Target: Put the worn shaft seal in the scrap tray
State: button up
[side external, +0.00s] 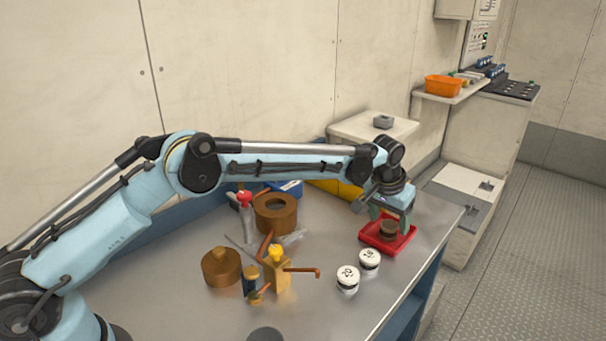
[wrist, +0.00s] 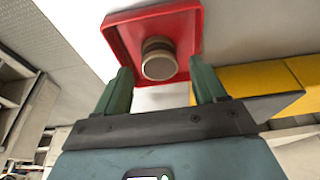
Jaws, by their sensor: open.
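The red scrap tray (side external: 397,247) lies near the right edge of the steel bench; its red rim also shows in the wrist view (wrist: 120,28). A short brown, ringed cylinder with a grey end, seemingly the worn shaft seal (side external: 389,229), sits inside the tray; it also shows in the wrist view (wrist: 159,62). My gripper (side external: 388,214) is over the tray, pointing down. In the wrist view its green fingers (wrist: 164,76) are apart, one on each side of the seal, with gaps showing. The seal's contact with the tray floor is partly hidden.
Two white-topped round containers (side external: 358,269) stand just left of the tray. A yellow and copper valve fitting (side external: 279,272), a brown lidded pot (side external: 221,268) and a brown ring (side external: 276,213) stand mid-bench. A yellow case (side external: 335,187) lies behind.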

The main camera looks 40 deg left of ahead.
jog(key=s+a+r, duration=0.2)
jog(key=s+r, duration=0.2)
jog(key=r, duration=0.4)
jog(key=s+a+r, duration=0.3)
jog(key=s+r, duration=0.1)
jog(key=r, duration=0.3)
jog(key=s+a+r+t, duration=0.2)
jog(key=s+a, duration=0.3)
jog(key=s, duration=0.4)
jog(key=s+a+f+t, duration=0.1)
jog(key=s+a+f, duration=0.1)
jog(key=s, duration=0.5)
jog(key=s+a+f, duration=0.3)
jog(key=s+f, duration=0.1)
jog(key=s, duration=0.3)
jog(key=shift+s+f+t, duration=0.2)
jog(key=shift+t, duration=0.2)
